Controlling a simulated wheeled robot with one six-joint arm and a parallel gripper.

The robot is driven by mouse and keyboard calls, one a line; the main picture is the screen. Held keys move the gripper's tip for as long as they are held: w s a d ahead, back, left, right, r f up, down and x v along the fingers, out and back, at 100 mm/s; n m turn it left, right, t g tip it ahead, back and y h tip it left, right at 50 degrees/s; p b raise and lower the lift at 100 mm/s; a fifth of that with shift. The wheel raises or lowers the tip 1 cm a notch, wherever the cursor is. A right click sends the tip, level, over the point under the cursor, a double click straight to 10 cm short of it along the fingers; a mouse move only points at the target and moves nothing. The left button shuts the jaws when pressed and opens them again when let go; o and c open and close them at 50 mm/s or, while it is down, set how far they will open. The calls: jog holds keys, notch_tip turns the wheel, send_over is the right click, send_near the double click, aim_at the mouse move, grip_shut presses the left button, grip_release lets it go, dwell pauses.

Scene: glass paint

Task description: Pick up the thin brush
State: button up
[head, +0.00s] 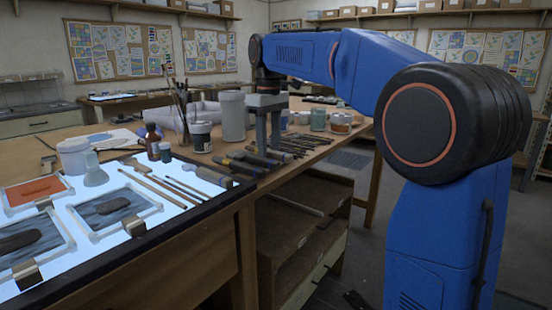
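Several slim brushes or sticks lie side by side on the lit panel (118,222); a thin one (184,188) is among them, beside a longer, thicker stick (150,187). More thin dark tools (291,148) lie in a row on the wooden bench, to the right of my gripper. I cannot tell which of these is the task's thin brush. My gripper (268,148) points down over the bench, just above dark-handled tools (256,160). Its two grey fingers stand apart with a gap between them, and I see nothing held. The fingertips' exact height above the tools is unclear.
A pot of upright brushes (182,110), a white jar (233,117) and a paint pot (201,136) stand left of my gripper. Small jars (318,120) stand behind the tool row. Framed glass pieces (116,208) cover the panel's left. An open shelf (300,225) is below.

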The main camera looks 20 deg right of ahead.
aim_at(269, 150)
jog(key=shift+f, duration=0.25)
grip_shut()
jog(key=shift+r, duration=0.1)
notch_tip(269, 150, up, 10)
dwell(0.6)
